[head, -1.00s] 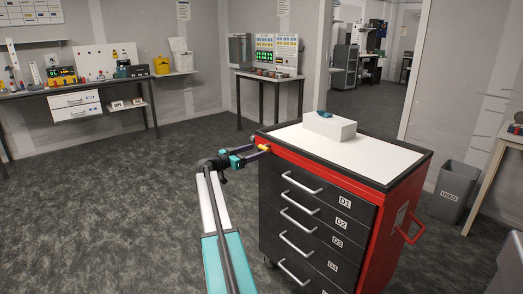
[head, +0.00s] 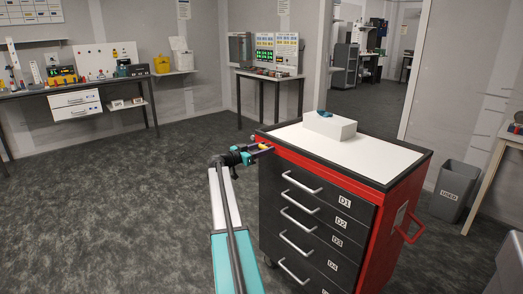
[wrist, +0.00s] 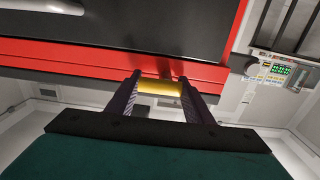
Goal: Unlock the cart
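The cart (head: 318,200) is a red and black drawer cabinet with a white top. Its drawers carry labels such as D1 and D2 and appear closed. A small yellow cylindrical piece (wrist: 160,88) sits at the red upper edge of the cart, at its near left corner. My gripper (head: 264,148) reaches this corner from the left. In the wrist view, my gripper's two fingers (wrist: 160,92) stand on either side of the yellow piece, which fills the gap between them. Its ends are partly covered by the fingers.
A white box (head: 331,127) with a blue item (head: 325,114) on it rests on the cart top. A grey bin (head: 455,190) stands right of the cart. A workbench (head: 75,91) and a small table (head: 270,76) line the back walls. The floor at left is clear.

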